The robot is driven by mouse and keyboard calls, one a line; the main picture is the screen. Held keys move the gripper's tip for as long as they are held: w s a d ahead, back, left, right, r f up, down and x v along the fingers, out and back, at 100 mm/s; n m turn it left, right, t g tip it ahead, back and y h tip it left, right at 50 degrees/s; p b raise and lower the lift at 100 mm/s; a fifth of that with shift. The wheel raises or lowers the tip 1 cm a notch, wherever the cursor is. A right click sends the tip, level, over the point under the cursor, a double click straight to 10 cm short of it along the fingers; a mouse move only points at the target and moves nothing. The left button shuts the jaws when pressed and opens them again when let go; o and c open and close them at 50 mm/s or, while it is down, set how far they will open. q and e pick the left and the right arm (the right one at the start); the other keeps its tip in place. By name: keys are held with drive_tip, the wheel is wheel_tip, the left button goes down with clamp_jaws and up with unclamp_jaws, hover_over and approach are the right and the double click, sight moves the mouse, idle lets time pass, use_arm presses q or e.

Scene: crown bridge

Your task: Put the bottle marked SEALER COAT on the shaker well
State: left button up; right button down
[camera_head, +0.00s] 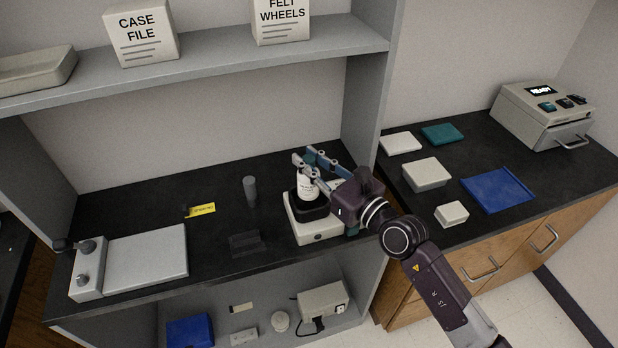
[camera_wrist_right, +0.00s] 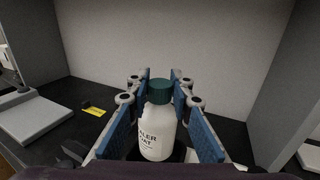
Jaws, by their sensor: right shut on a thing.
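The white bottle (camera_head: 308,188) with a dark green cap stands upright at the black well of the shaker (camera_head: 318,228), a pale boxy device on the black bench. In the right wrist view the bottle (camera_wrist_right: 157,135) shows part of its label, reading "ALER" over "OAT". My right gripper (camera_head: 311,168) reaches in from the right and is shut on the bottle, with a blue-padded finger on each side in the right wrist view (camera_wrist_right: 158,115). The bottle's base is hidden, so I cannot tell whether it rests fully in the well. My left gripper is not in view.
A grey cylinder (camera_head: 250,190), a yellow label (camera_head: 202,210) and a flat pale device (camera_head: 145,258) are left of the shaker. A shelf (camera_head: 230,62) hangs above, and an upright panel (camera_head: 368,100) stands close behind my right gripper.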

drive_tip(key=shift+f, duration=0.8)
wheel_tip(320, 180, down, 3)
drive_tip(key=shift+r+b, duration=0.2)
drive_tip(key=shift+b, duration=0.55)
drive_tip(key=shift+f, duration=0.3)
drive_tip(key=c, duration=2.2)
unclamp_jaws()
drive_tip(key=shift+f, duration=0.2)
drive_tip(key=o, duration=0.5)
drive_tip(key=shift+c, duration=0.2)
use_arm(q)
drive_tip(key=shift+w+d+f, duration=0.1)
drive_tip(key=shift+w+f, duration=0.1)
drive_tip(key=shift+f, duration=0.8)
use_arm(e)
drive_tip(key=shift+r, duration=0.1)
